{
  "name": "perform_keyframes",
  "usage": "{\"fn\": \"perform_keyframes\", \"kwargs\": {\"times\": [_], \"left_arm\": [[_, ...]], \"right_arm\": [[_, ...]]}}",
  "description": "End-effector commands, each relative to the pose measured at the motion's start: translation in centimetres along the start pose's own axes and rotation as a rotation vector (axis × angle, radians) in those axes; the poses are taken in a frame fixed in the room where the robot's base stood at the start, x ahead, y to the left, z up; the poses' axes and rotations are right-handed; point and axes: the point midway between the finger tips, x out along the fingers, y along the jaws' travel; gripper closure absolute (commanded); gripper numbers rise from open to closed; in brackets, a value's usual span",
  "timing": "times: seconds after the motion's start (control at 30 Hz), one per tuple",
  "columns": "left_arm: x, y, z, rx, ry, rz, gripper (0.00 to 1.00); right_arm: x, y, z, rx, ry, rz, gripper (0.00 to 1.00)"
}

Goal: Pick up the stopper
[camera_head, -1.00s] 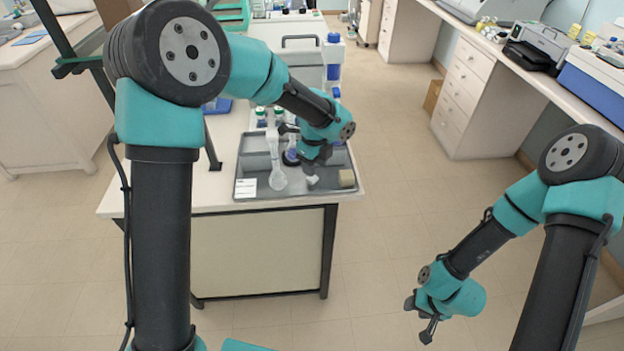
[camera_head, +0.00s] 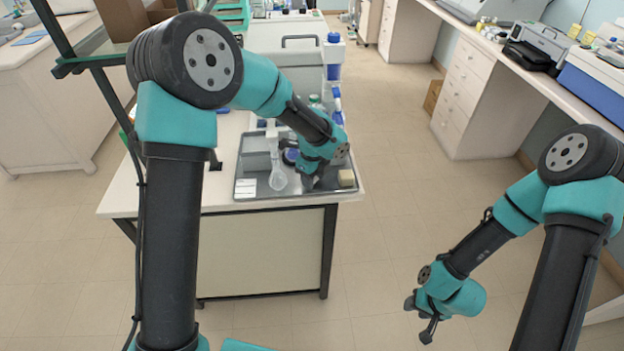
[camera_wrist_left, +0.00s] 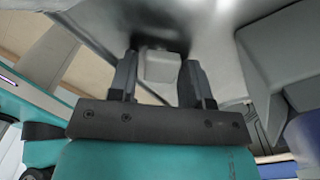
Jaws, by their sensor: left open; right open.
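The stopper (camera_wrist_left: 161,66) is a small pale block in the left wrist view, on the grey metal tray (camera_head: 247,194). It sits between the two fingers of my left gripper (camera_head: 308,183), with a finger on each side; whether they touch it I cannot tell. My left gripper is open, low over the front of the tray. In the head view the gripper hides the stopper. My right gripper (camera_head: 429,328) is open and empty, away from the table at the lower right.
A clear flask (camera_head: 277,178) stands on the tray just left of my left gripper. A tan block (camera_head: 347,178) lies to its right. Blue-capped containers (camera_head: 291,156) stand behind. The floor (camera_head: 390,240) right of the table is clear.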

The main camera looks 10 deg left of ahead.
Motion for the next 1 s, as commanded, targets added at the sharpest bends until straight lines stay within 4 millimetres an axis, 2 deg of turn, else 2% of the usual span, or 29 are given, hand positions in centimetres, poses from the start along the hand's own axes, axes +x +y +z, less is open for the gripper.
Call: {"fn": "perform_keyframes", "kwargs": {"times": [0.03,0.4,0.47,0.77,0.87,1.0], "left_arm": [[0.0,0.0,0.0,0.000,0.000,0.000,0.55],[0.0,0.0,0.0,0.000,0.000,0.000,0.91],[0.0,0.0,0.0,0.000,0.000,0.000,0.95],[-0.5,0.0,0.0,0.000,-0.001,-0.001,0.95],[-1.3,-0.1,0.0,0.001,-0.002,-0.002,0.95],[-3.3,-0.1,0.0,-0.001,-0.001,-0.005,0.95]], "right_arm": [[0.0,0.0,0.0,0.000,0.000,0.000,0.57],[0.0,0.0,0.0,0.000,0.000,0.000,0.57],[0.0,0.0,0.0,0.000,0.000,0.000,0.57],[0.0,0.0,0.0,0.000,0.000,0.000,0.57],[0.0,0.0,0.0,0.000,0.000,0.000,0.57],[0.0,0.0,0.0,0.000,0.000,0.000,0.57]]}}
